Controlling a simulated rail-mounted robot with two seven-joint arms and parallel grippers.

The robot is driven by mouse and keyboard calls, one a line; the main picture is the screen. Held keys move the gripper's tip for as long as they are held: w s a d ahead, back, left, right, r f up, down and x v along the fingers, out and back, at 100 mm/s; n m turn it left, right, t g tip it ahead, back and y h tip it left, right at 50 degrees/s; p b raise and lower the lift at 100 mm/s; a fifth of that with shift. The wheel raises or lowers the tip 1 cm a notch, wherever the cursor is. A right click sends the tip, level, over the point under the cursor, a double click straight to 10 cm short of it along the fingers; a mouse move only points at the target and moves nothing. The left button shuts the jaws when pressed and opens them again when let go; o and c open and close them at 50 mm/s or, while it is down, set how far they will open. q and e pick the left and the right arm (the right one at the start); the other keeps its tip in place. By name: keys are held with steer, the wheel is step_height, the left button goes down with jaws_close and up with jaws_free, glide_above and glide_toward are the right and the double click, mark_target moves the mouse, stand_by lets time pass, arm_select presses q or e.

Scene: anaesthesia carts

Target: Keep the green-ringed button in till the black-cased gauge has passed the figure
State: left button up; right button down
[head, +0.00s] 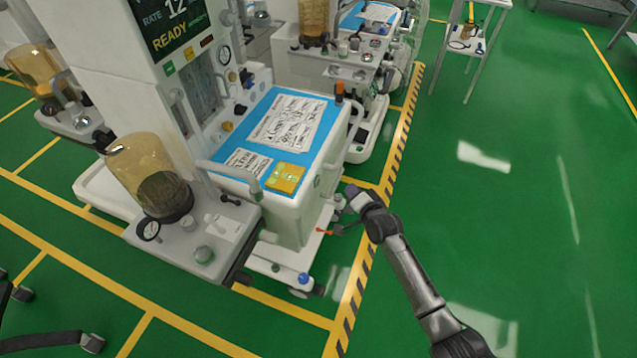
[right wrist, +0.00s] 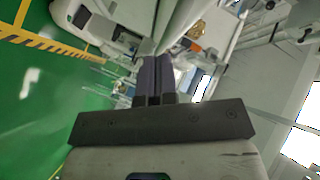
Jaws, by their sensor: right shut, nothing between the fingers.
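A black-cased gauge (head: 148,229) with a white face sits on the front ledge of the nearest cart, below an amber canister. Its reading is too small to tell. A round pale button with a greenish ring (head: 204,254) is on the same ledge, to the right of the gauge; I cannot tell whether it is pressed in. My right gripper (head: 353,191) is shut and empty, out over the aisle edge beside the cart's right side, well away from the button. Its closed dark fingers show in the right wrist view (right wrist: 154,75). My left gripper is out of view.
The cart's blue top (head: 262,118) carries printed sheets and a yellow pad (head: 286,178). Another cart stands behind. Green floor at right is largely clear.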

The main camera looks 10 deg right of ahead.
mark_target(317, 182)
steer(key=w+a+b, duration=0.1)
steer(key=w+a, duration=0.3)
steer(key=a, duration=0.1)
steer(key=shift+a+b, duration=0.3)
steer(key=shift+b, duration=0.1)
stand_by(0.8)
stand_by(0.8)
stand_by(0.4)
steer(key=shift+w+a, duration=0.25)
steer(key=shift+a, duration=0.1)
